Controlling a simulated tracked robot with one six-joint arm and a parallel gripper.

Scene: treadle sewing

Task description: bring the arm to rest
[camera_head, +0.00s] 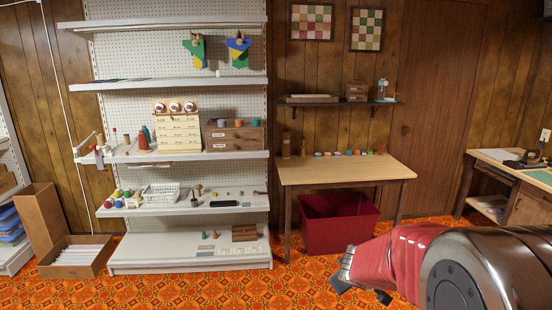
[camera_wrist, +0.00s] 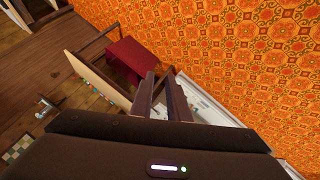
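My arm reaches in from the lower right of the head view, with a red sleeve-like section and a shiny grey link. My gripper (camera_head: 362,291) is low, over the orange patterned floor, in front of the red bin. Its two dark fingers stand apart with nothing visible between them. In the wrist view my gripper (camera_wrist: 161,80) also shows a gap between the fingers, with the shelf unit and table seen beyond at a tilted angle.
A red bin (camera_head: 338,224) stands under a wooden table (camera_head: 345,170) lined with small coloured items. A white shelf unit (camera_head: 188,255) with several goods is at the left. A cardboard box (camera_head: 77,260) lies on the floor. A workbench (camera_head: 520,170) is at the right edge.

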